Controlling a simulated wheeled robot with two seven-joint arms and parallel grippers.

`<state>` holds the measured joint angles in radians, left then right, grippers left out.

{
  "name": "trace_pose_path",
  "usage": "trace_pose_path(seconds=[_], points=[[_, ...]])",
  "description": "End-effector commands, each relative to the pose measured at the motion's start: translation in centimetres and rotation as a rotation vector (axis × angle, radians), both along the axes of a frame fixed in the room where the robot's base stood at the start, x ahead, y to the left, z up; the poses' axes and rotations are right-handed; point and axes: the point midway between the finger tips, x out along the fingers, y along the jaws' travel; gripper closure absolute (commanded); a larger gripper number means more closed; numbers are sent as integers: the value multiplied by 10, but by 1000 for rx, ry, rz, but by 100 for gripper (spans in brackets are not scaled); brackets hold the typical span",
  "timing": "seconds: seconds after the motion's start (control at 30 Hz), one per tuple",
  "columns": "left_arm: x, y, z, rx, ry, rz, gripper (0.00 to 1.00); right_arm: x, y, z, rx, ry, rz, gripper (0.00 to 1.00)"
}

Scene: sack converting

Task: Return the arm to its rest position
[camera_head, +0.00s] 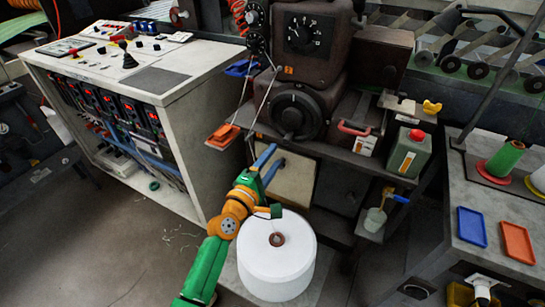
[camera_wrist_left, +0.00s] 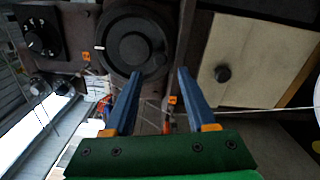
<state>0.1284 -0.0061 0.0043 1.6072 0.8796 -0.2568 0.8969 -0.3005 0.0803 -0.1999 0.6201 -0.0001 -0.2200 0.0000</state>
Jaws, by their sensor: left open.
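My left arm (camera_head: 230,225), green and orange, comes up from the bottom of the head view. My left gripper (camera_head: 277,155) has two blue fingers, apart and with nothing between them. It is in front of the brown machine, below its large black dial (camera_head: 297,114) and near a beige panel (camera_head: 292,183). In the left wrist view the open fingers (camera_wrist_left: 159,73) point toward the machine front, with the dial (camera_wrist_left: 133,48) beyond them and the beige panel (camera_wrist_left: 262,52) to the right. My right gripper is not in view.
A large white roll (camera_head: 268,262) stands right beside my left arm. A control desk (camera_head: 185,78) is on the left. A green can (camera_head: 409,153) is on the machine's shelf. A table (camera_head: 477,198) on the right holds blue and orange trays. Open floor (camera_head: 110,235) lies at lower left.

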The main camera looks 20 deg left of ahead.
Motion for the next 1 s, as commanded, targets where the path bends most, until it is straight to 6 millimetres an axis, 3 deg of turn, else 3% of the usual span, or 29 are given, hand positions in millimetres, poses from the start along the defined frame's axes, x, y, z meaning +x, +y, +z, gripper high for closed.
trace_pose_path(seconds=[0.37, 0.47, 0.57, 0.6, 0.67, 0.7, 0.77, 0.8, 0.9, 1.0], points=[[0, 0, -2, 4, 3, 0, 43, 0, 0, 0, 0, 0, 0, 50], [-6, -2, -34, 101, 75, -6, 43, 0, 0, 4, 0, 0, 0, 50], [-35, -4, -116, 363, 246, -56, 43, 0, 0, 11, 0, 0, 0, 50], [-56, -4, -154, 494, 326, -101, 43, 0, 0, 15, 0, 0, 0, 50], [-94, -2, -208, 689, 436, -190, 43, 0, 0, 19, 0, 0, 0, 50], [-123, 0, -240, 812, 502, -264, 43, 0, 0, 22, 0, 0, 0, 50], [-172, 4, -282, 988, 590, -395, 43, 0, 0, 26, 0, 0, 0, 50], [-208, 8, -306, 1098, 640, -496, 43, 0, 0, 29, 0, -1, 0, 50], [-298, 21, -349, 1332, 727, -772, 43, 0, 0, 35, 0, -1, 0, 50], [-374, 34, -370, 1488, 761, -1027, 43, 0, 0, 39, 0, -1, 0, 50]])
